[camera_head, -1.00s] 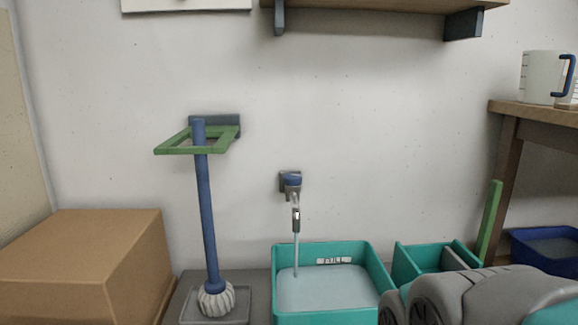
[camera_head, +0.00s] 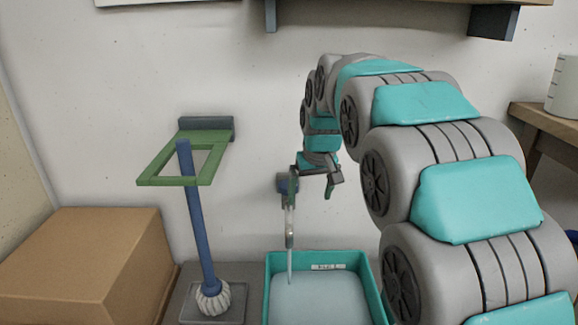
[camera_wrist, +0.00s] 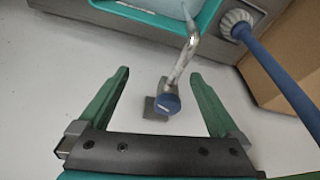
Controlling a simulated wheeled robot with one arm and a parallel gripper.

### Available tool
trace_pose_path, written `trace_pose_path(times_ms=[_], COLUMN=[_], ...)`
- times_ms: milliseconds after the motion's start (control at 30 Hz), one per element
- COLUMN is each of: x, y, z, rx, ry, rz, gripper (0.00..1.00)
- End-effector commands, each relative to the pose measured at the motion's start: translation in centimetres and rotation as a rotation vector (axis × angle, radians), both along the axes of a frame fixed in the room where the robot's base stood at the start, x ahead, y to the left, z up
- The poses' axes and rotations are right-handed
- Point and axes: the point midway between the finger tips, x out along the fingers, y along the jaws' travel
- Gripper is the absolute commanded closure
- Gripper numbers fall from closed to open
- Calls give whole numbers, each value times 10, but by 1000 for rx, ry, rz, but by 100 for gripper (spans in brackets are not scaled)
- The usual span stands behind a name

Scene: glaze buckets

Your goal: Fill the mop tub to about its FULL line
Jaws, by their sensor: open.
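The teal mop tub (camera_head: 272,300) stands below the wall tap, with pale water (camera_head: 320,300) in it. The water surface lies at about the lower edge of the white FULL label (camera_head: 328,267) on the back wall. A thin stream runs from the tap spout (camera_head: 289,232) into the tub. My gripper (camera_head: 312,188) is at the tap, open. In the wrist view, the blue tap knob (camera_wrist: 168,103) lies between the two spread green fingers of my gripper (camera_wrist: 160,76), with space on both sides. The tub's rim (camera_wrist: 140,16) is at the top there.
A blue-handled mop (camera_head: 198,225) stands left of the tub, passing through a green wall bracket (camera_head: 160,181). A cardboard box (camera_head: 85,255) is at far left. A shelf hangs above. A measuring jug (camera_head: 563,88) stands on a wooden table (camera_head: 545,122) at right.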

Motion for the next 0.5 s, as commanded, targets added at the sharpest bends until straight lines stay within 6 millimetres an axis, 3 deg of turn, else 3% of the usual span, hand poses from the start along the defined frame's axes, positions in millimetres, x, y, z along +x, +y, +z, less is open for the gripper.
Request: trace_pose_path(times_ms=[33,200,367,500], x=[17,55,70,75], y=[8,29,39,41], z=[16,37,45,41], rx=[3,12,17,18], ry=[-18,-68,-93,-95], rz=[15,55,71,74], gripper=[1,1,1,1])
